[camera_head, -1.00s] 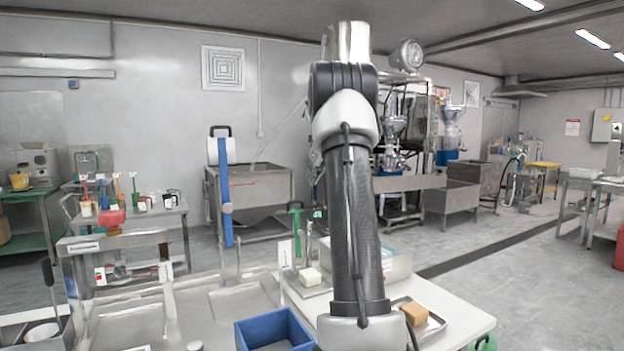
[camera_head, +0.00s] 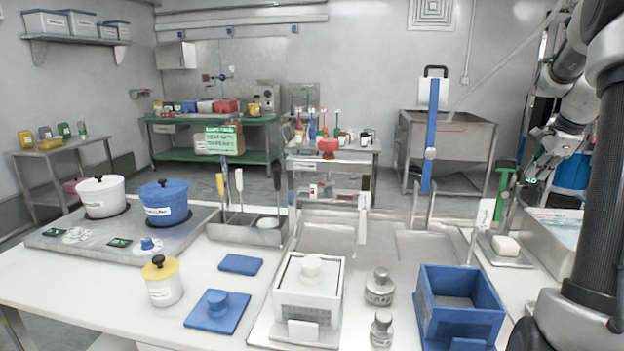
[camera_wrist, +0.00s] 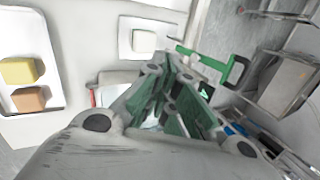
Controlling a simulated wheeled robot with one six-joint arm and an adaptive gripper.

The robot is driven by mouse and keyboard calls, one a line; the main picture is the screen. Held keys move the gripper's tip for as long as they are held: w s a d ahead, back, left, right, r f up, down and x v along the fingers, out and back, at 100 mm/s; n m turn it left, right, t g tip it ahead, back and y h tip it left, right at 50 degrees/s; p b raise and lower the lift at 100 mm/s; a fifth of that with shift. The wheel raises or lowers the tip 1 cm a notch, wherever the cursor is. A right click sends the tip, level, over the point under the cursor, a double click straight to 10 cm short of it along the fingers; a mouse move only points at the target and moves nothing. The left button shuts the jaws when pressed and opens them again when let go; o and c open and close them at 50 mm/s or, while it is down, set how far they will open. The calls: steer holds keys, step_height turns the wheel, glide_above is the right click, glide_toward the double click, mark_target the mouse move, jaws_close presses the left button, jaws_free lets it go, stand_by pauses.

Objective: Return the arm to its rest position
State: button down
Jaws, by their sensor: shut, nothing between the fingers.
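My arm stands at the right edge of the head view, folded, with its upper links cut off by the frame. My gripper (camera_head: 536,172) hangs beside the dark forearm, above the right end of the worktop. In the wrist view my gripper (camera_wrist: 177,78) has its green-padded fingers together, with nothing held between them. A green-handled tool (camera_head: 504,182) stands just left of my gripper in the head view. The same green handle (camera_wrist: 222,62) shows beyond the fingertips in the wrist view; I cannot tell the gap.
A blue box (camera_head: 460,325) and a white block on a small tray (camera_head: 512,262) lie below. A metal basin (camera_head: 540,228) sits at right. A tray (camera_wrist: 50,95) with yellow and brown blocks shows in the wrist view. Pots (camera_head: 163,203) stand far left.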

steer(key=s+a+n, duration=2.2)
steer(key=s+a, duration=0.6)
steer(key=a, duration=0.1)
steer(key=shift+s+y, duration=0.2)
steer(key=shift+y, duration=0.1)
steer(key=shift+f+g, duration=0.1)
steer(key=shift+g, duration=0.2)
